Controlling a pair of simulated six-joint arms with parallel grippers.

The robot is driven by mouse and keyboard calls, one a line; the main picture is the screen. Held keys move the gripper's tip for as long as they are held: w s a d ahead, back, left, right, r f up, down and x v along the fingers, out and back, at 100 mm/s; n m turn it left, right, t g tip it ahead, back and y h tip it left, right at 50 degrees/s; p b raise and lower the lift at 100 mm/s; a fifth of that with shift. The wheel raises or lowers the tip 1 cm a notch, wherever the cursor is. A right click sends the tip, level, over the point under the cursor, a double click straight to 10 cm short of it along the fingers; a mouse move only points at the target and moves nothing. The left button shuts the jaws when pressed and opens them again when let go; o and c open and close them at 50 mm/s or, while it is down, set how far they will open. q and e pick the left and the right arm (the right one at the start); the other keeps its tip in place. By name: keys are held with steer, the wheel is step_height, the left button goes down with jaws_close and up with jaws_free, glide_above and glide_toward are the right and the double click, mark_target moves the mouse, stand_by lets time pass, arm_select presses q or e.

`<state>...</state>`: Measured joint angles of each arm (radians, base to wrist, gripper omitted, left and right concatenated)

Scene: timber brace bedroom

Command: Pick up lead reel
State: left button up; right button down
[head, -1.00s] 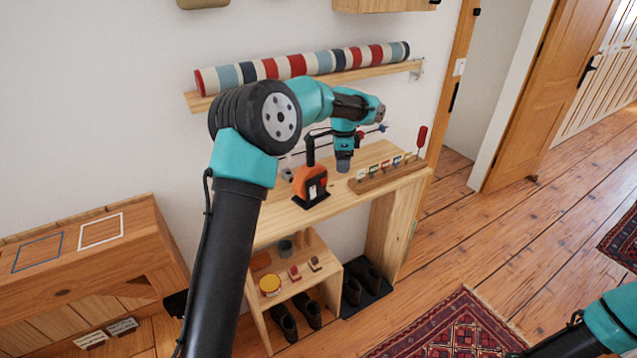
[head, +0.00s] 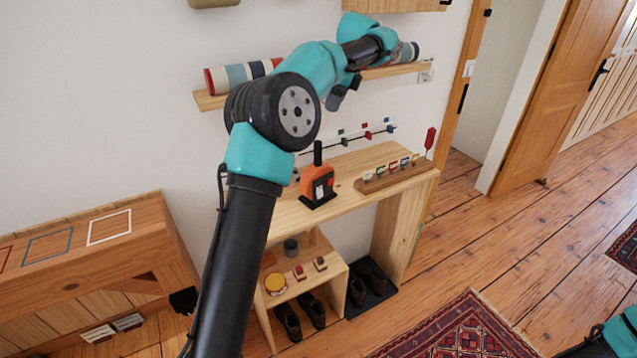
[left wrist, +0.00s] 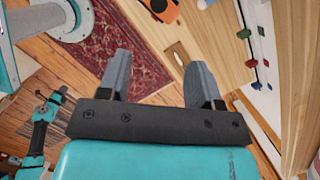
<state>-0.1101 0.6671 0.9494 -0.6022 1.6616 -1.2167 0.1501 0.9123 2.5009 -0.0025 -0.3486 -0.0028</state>
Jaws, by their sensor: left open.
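An orange device with a black upright handle and black base, which I take to be the lead reel (head: 318,184), stands on the wooden table in the head view. Part of it shows at the top of the left wrist view (left wrist: 163,9). My left gripper (head: 345,92) is raised above and slightly right of it, in front of the striped roll, clear of the table. In the left wrist view its two grey fingers (left wrist: 159,64) are apart with nothing between them. Part of my right arm shows at the lower right of the head view; its gripper is not visible.
A wooden rack with small coloured tags (head: 392,175) stands right of the orange device. The striped roll (head: 236,75) lies on a wall shelf behind my arm. A rod with coloured flags (head: 366,134) runs along the wall. Lower shelves hold a yellow round item (head: 275,284) and shoes.

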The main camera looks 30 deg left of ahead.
mark_target(318, 146)
arm_select(q)
steer(key=x, duration=1.1)
steer(key=shift+f, duration=0.15)
steer(key=shift+x, duration=2.5)
steer(key=shift+s+a, duration=0.1)
steer(key=shift+s, duration=0.1)
jaws_close()
